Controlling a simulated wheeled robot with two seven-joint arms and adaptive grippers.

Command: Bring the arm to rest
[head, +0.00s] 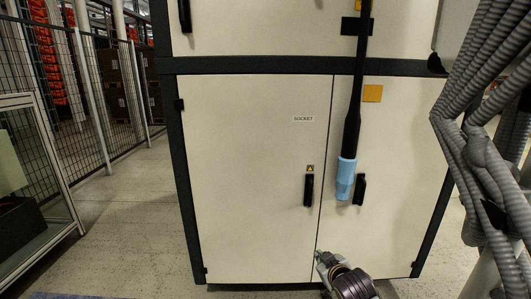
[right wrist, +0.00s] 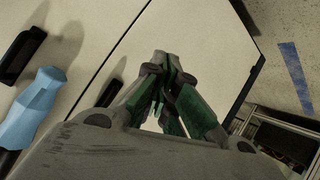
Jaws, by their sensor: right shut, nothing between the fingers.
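My right gripper (head: 322,258) is low in the head view, in front of the lower part of the cabinet. In the right wrist view its fingers (right wrist: 168,62) are closed together with nothing between them. The cabinet doors (head: 255,190) are both closed, and the gripper appears apart from the black handles (head: 308,188). My left gripper is not in the head view.
A black tool with a light blue end (head: 345,178) hangs before the right door; its blue part shows in the right wrist view (right wrist: 35,105). Thick grey hoses (head: 485,130) fill the right side. A mesh fence (head: 85,90) and glass-sided frame (head: 40,170) stand left. Floor between is clear.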

